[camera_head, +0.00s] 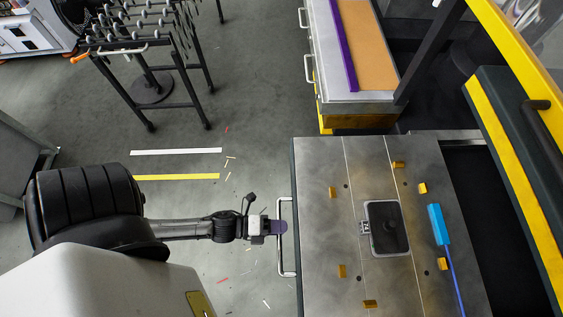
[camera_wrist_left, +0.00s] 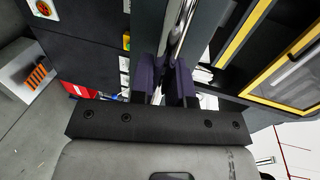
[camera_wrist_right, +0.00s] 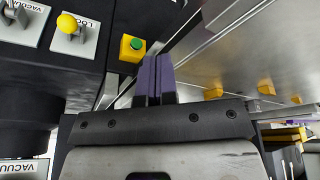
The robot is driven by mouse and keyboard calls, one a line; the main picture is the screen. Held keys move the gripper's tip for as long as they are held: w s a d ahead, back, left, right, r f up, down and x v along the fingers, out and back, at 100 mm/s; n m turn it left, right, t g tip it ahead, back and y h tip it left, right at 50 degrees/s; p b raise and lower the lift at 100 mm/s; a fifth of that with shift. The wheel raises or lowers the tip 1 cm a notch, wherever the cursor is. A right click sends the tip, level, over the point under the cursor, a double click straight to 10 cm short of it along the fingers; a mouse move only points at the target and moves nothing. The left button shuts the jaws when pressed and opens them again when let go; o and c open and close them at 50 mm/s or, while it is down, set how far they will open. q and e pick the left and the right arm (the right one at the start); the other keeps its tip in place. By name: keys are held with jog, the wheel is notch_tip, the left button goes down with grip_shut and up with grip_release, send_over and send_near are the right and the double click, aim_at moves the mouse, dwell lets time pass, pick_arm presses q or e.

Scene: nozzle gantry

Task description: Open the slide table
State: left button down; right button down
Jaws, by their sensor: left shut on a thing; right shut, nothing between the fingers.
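The slide table (camera_head: 325,250) is a grey metal plate at the right of the head view, with a silver bar handle (camera_head: 287,268) on its left edge. My left gripper (camera_head: 281,227) is at this handle, coming from the left. In the left wrist view its purple fingers (camera_wrist_left: 166,82) are shut on a shiny bar (camera_wrist_left: 180,25), one on each side. My right gripper (camera_wrist_right: 155,77) shows only in the right wrist view, its purple fingers together and empty, below a metal plate edge. The head view does not show it.
On the table are a dark pad (camera_head: 388,228), small yellow blocks (camera_head: 342,271) and a blue tool (camera_head: 438,224). A second cabinet (camera_head: 372,98) with handles stands behind. A yellow box with green button (camera_wrist_right: 132,47) is near my right gripper.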

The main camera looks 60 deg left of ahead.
pick_arm(q)
jog(key=shift+r, duration=0.1)
jog(key=c, duration=1.1)
grip_release()
jog(key=shift+s+a, duration=0.2)
jog(key=shift+s, duration=0.05)
jog(key=b+v, duration=0.1)
jog(key=v, duration=1.2)
jog(key=shift+s, duration=0.1)
